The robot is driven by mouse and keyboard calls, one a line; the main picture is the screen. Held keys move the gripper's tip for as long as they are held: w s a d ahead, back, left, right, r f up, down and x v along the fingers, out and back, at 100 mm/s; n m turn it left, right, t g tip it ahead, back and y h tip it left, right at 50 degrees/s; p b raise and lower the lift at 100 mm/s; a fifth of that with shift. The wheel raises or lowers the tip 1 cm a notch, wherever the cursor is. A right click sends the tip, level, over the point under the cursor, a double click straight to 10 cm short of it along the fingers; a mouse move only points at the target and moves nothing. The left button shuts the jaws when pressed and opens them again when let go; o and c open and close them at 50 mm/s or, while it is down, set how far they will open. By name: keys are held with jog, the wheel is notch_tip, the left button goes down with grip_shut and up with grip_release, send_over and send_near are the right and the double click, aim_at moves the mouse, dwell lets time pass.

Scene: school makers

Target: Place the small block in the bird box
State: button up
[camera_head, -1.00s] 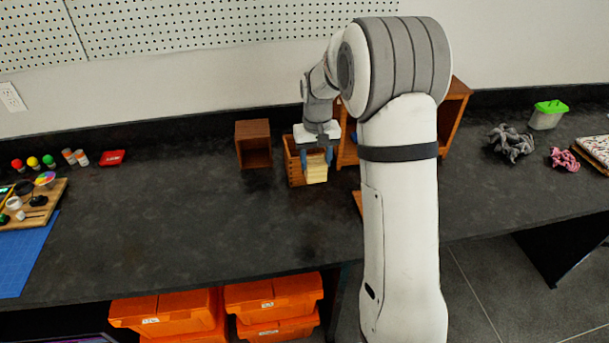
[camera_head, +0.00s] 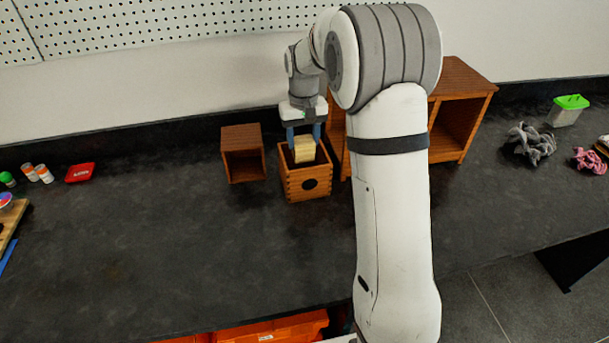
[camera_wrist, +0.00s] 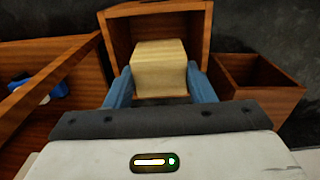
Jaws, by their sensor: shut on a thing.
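The small block (camera_head: 304,149) is pale yellow wood and is held between the two blue fingers of my gripper (camera_head: 304,138). The bird box (camera_head: 309,186) is an open-topped orange-brown wooden box with a dark round hole in its front. In the head view the block is at the box's open top, behind the front rim. In the wrist view the block (camera_wrist: 160,65) lies within the outline of the bird box's opening (camera_wrist: 120,35), between the fingers (camera_wrist: 160,90). How deep the block's lower end sits is hard to tell.
A small open wooden box (camera_head: 241,135) stands just left of the bird box. A larger wooden cabinet (camera_head: 462,76) stands to the right, partly behind my arm. A red case (camera_head: 80,172) lies at the left. The dark worktop (camera_head: 180,240) in front is clear.

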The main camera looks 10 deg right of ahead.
aim_at(303, 153)
notch_tip(303, 153, down, 6)
jog(key=shift+w+r, duration=0.1)
jog(key=shift+r, duration=0.1)
jog(key=shift+d+f, duration=0.1)
jog(key=shift+f, duration=2)
jog(key=o, duration=0.7)
jog(key=shift+r, duration=0.1)
